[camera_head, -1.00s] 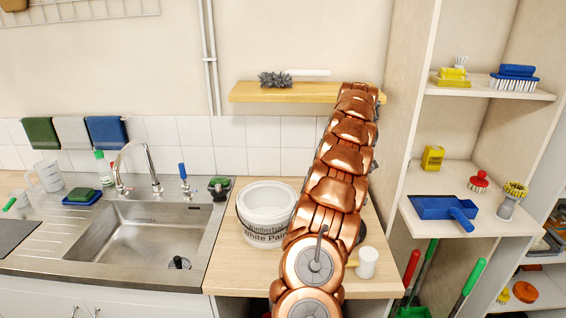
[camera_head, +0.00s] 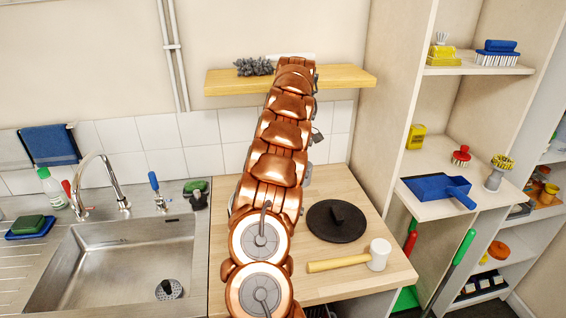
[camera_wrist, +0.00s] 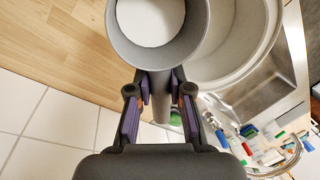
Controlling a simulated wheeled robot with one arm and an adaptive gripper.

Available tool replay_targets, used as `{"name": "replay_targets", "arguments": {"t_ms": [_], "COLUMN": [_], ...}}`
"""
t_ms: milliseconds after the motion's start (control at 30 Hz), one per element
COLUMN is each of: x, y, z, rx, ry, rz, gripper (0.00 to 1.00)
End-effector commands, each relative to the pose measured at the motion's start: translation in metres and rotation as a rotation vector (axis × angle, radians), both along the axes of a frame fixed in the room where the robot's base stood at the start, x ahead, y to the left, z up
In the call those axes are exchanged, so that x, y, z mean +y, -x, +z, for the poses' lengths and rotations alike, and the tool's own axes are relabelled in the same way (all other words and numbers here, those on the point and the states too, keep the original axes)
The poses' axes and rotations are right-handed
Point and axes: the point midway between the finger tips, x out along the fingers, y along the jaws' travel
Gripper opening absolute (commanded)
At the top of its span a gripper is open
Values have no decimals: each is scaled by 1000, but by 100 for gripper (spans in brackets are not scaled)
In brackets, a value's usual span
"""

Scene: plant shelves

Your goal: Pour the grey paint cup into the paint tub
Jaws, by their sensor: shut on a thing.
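In the wrist view my gripper (camera_wrist: 160,88) is shut on the handle of the grey paint cup (camera_wrist: 131,50). The cup is round, and its inside shows white. The white paint tub (camera_wrist: 236,80) shows beside and partly behind the cup in the wrist view, with its round rim and pale inside. The cup overlaps the tub's edge in this picture; its height above the tub cannot be told. In the head view my copper arm hides the tub, the cup and my gripper.
A black round lid (camera_head: 336,221) and a mallet (camera_head: 345,262) lie on the wooden counter (camera_head: 340,182), right of my arm. The sink (camera_head: 125,262) is at left. A wooden wall shelf (camera_head: 345,80) is behind the arm. A tall shelf unit (camera_head: 390,130) stands at right.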

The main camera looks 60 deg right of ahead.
Motion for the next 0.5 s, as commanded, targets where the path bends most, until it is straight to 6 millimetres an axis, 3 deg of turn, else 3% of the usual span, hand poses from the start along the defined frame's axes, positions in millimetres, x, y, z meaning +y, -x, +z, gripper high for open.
{"name": "replay_targets", "arguments": {"t_ms": [500], "x": [6], "y": [-2], "z": [1], "rx": [27], "ry": [24], "rz": [4], "gripper": [0]}}
